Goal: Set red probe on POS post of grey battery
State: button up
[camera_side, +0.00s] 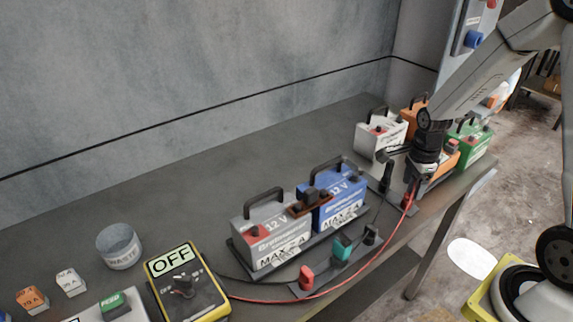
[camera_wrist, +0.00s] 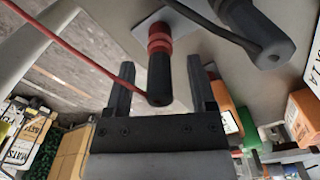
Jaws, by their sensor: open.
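The red probe (camera_wrist: 159,50), a black handle with a red collar and a red lead, stands between the two fingers of my gripper (camera_wrist: 160,66) in the wrist view. The fingers are open, with a gap visible on each side of it. In the side view my gripper (camera_side: 418,172) is low over the right part of the bench, and the probe is mostly hidden there. The grey battery (camera_side: 272,241) stands at the bench's middle front, left of the blue battery (camera_side: 340,201). A red post (camera_side: 253,231) shows on its left top; its marking is too small to read.
A black probe (camera_wrist: 262,35) stands beside the red one. Red, teal and black clips (camera_side: 342,247) sit before the batteries. A yellow OFF meter (camera_side: 187,285) is at front left, with a cup (camera_side: 119,246) behind. More batteries, including a green one (camera_side: 468,141), crowd the right end.

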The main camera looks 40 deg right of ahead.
grip_shut()
jog(key=shift+r, duration=0.1)
dwell(0.3)
jog(key=shift+r, duration=4.95)
jog(key=shift+r, duration=0.5)
jog(key=shift+r, duration=0.35)
jog(key=shift+r, duration=0.35)
jog(key=shift+r, duration=0.35)
